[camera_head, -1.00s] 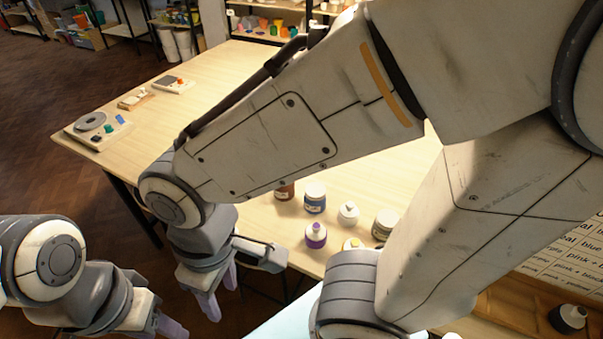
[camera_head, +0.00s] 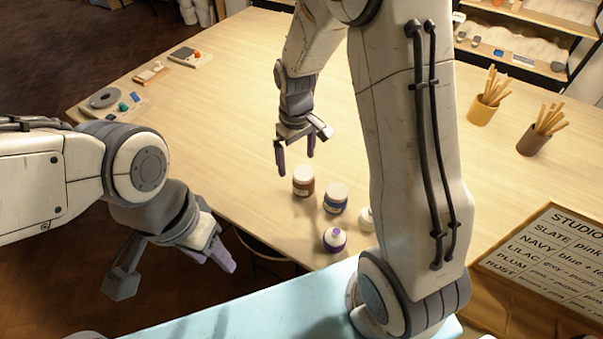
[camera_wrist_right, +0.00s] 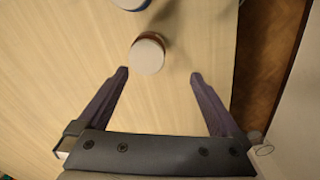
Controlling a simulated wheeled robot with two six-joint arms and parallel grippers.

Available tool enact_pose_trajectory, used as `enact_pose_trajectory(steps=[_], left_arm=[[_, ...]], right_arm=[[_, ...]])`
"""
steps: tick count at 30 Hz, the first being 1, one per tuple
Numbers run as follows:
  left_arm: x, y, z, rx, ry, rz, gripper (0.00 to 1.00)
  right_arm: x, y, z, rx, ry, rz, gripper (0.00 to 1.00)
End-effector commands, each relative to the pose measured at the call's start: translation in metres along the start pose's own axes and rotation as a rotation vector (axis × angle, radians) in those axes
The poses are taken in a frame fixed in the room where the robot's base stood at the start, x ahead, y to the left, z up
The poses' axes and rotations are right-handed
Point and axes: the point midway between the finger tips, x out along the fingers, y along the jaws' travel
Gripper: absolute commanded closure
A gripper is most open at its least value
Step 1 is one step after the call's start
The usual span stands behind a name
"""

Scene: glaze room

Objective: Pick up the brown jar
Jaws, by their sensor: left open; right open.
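The brown jar (camera_head: 303,181) with a white lid stands upright on the wooden table, at the left end of a group of jars. In the right wrist view the brown jar (camera_wrist_right: 148,55) shows its lid from above, beyond and between the fingertips. My right gripper (camera_head: 295,163) is open and empty, close behind and above the jar; its fingers also show in the right wrist view (camera_wrist_right: 159,73). My left gripper (camera_head: 180,272) is open and empty, off the table's near left edge at lower left.
A blue jar (camera_head: 335,197) stands right beside the brown one. A purple-banded bottle (camera_head: 334,240) and a white bottle (camera_head: 366,219), partly hidden by my arm, stand nearer. Two stick-filled cups (camera_head: 482,110) are at right. The table's left half is mostly clear.

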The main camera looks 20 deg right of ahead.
Motion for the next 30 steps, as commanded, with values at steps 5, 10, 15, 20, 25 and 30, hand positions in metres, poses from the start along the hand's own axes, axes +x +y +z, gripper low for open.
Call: enact_pose_trajectory(steps=[5,10,15,20,25,30], left_arm=[[-0.006,0.0,0.0,0.0,0.0,0.0,0.5],[-0.012,0.001,-0.001,0.001,0.0,0.0,0.5],[-0.015,0.001,-0.001,0.002,0.0,0.0,0.5],[-0.024,0.002,-0.001,0.003,0.0,0.0,0.5],[-0.036,0.003,-0.002,0.005,0.0,0.0,0.5],[-0.04,0.003,-0.002,0.006,0.0,0.0,0.5]], right_arm=[[0.022,0.024,-0.002,0.022,-0.009,0.001,0.0],[0.049,0.024,-0.001,0.022,-0.01,0.001,0.0],[0.065,0.024,-0.001,0.022,-0.008,0.002,0.0],[0.076,0.024,0.001,0.023,-0.01,0.001,0.0],[0.099,0.023,0.004,0.023,-0.01,0.001,0.0],[0.115,0.024,0.003,0.023,-0.007,0.002,0.0]])
